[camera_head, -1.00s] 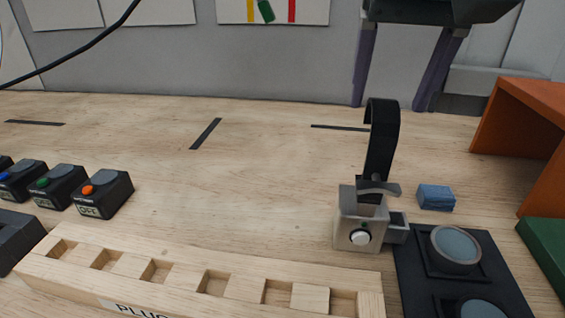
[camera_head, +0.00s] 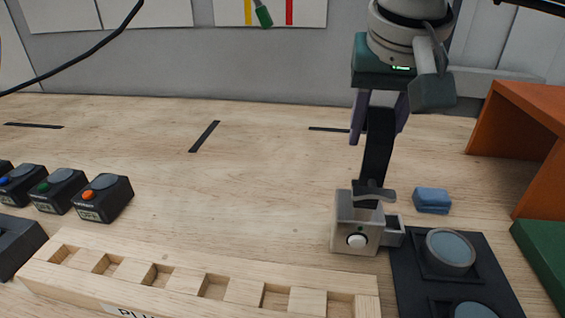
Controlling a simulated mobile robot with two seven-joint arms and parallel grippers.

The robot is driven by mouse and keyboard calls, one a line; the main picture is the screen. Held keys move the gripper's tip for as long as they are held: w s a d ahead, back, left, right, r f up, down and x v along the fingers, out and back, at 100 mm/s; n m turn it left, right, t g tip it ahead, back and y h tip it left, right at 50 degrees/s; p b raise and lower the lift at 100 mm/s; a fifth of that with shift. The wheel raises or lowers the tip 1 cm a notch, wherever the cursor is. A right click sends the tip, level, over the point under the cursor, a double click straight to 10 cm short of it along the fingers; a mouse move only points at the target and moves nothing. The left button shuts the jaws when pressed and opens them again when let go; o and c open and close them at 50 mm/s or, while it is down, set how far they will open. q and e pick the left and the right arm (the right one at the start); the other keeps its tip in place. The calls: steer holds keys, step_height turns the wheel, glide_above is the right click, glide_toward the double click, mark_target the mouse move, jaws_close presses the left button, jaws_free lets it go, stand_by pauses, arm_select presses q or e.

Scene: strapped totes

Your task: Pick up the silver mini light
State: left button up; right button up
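The silver mini light (camera_head: 345,222) is a small silver box with a white round button on its front, standing upright on the table right of centre. A black strap (camera_head: 377,150) rises from its top. My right gripper (camera_head: 380,138) comes down from above with its purple fingers apart, one on each side of the strap's upper part. I see no clear sign that the fingers press on the strap, and its depth relative to them is hard to judge. My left gripper is not in view.
A blue block (camera_head: 432,200) and a black panel with round pads (camera_head: 408,272) lie right of the light. A slotted wooden rack (camera_head: 190,283) is in front. An orange shelf (camera_head: 530,140) stands at right, small black button boxes (camera_head: 103,197) at left. The middle table is clear.

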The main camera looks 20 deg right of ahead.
jaws_close()
steer(key=shift+r, duration=0.1)
stand_by(0.8)
